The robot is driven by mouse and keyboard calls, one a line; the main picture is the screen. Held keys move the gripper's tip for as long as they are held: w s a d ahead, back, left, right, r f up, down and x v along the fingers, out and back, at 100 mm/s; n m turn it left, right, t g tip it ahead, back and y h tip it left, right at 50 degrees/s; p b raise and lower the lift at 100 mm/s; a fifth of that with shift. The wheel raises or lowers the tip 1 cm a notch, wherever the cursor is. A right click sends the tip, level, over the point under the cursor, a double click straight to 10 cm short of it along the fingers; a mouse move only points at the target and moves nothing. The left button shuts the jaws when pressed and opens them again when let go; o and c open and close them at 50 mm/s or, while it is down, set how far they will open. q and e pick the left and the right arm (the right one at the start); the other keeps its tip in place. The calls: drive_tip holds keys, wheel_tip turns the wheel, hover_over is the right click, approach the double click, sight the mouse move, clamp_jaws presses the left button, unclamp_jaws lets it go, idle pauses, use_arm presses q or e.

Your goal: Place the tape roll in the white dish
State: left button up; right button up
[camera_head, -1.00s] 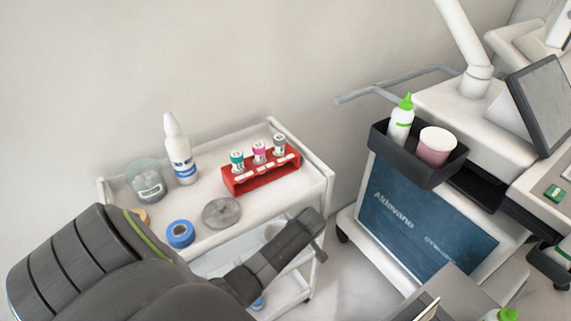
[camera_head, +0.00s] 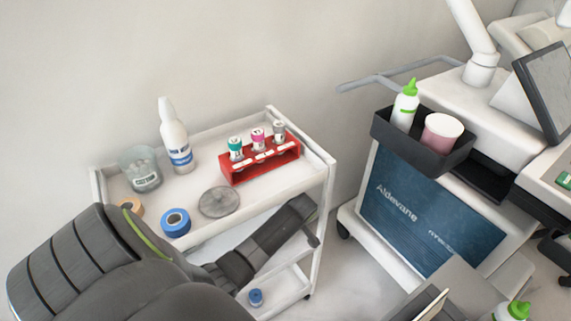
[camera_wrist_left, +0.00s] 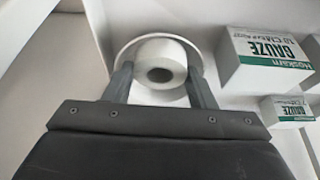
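In the left wrist view a white tape roll (camera_wrist_left: 160,73) with a dark core hole is between the fingers of my left gripper (camera_wrist_left: 160,78). Both fingers appear to touch its sides, so the gripper looks shut on it. The round white dish (camera_wrist_left: 129,46) lies behind and around the roll in this view; I cannot tell whether the roll touches its bottom. In the head view my left arm covers the front of the cart, and this roll and dish are not seen there. My right gripper is not in view.
Gauze boxes (camera_wrist_left: 265,58) stand right of the dish. The white cart (camera_head: 322,180) bears a blue tape roll (camera_head: 176,222), a tan roll (camera_head: 131,207), a grey disc (camera_head: 218,202), a glass jar (camera_head: 142,170), a bottle (camera_head: 176,140) and a red vial rack (camera_head: 258,165).

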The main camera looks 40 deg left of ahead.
use_arm(q)
drive_tip(key=o, duration=0.4)
drive_tip(key=shift+d+r, duration=0.15)
drive_tip(key=shift+r, duration=0.25)
drive_tip(key=shift+d+r+p, duration=0.15)
drive_tip(key=shift+r+p, duration=0.15)
drive_tip(key=s+d, duration=0.3)
drive_tip(key=d, duration=0.8)
drive_tip(key=shift+s+d+f+p, duration=0.15)
drive_tip(key=shift+s+d+p, duration=0.1)
drive_tip(key=shift+p, duration=0.1)
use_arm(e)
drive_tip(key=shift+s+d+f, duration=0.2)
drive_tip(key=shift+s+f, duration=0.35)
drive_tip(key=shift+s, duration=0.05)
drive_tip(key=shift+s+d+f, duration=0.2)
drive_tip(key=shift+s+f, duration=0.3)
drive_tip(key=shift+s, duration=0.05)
